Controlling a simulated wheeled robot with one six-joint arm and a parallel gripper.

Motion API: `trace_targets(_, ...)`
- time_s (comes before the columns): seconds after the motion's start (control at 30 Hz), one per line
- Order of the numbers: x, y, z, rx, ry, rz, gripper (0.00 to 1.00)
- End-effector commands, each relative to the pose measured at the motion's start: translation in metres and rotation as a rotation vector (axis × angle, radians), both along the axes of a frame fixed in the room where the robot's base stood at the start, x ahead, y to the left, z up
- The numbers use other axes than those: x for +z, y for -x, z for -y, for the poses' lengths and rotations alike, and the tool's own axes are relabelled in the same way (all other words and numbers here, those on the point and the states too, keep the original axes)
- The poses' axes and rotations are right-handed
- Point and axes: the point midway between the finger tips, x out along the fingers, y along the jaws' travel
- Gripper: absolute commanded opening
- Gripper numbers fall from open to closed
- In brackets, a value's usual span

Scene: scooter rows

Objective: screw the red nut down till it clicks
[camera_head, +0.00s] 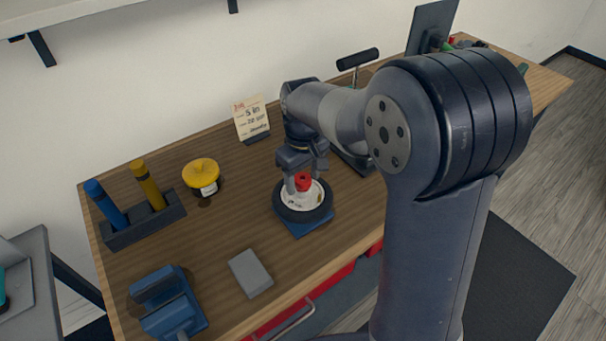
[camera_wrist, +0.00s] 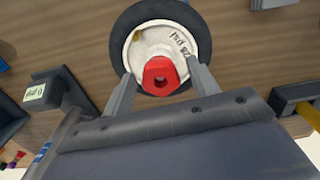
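The red nut (camera_head: 303,182) sits at the middle of a small wheel (camera_head: 303,214) with a black tyre and a pale hub. The wheel lies flat on a blue base (camera_head: 309,230) on the workbench. In the wrist view the nut (camera_wrist: 160,76) shows a dark hole in its top, and the hub (camera_wrist: 145,42) carries dark lettering. My gripper (camera_head: 306,180) points down over the wheel. The nut's underside is hidden.
A holder (camera_head: 146,222) with blue and yellow handled tools, a yellow-topped jar (camera_head: 201,174) and a note card (camera_head: 251,117) stand on the wooden bench (camera_head: 225,225). A grey block (camera_head: 250,273) and a blue vise-like tool (camera_head: 172,308) lie near the front.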

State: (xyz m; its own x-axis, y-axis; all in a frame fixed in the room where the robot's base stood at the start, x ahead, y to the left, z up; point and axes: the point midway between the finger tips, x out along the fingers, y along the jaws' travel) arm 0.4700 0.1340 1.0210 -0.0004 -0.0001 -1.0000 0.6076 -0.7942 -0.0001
Motion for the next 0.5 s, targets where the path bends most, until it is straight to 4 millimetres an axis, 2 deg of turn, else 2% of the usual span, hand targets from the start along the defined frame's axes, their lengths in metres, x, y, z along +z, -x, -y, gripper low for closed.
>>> trace_targets(0.07,0.0003,-0.0001,-0.0001,0.000,0.000,0.000,0.50)
trace_targets(0.5,0.0004,-0.0001,-0.0001,0.000,-0.001,0.001,0.15)
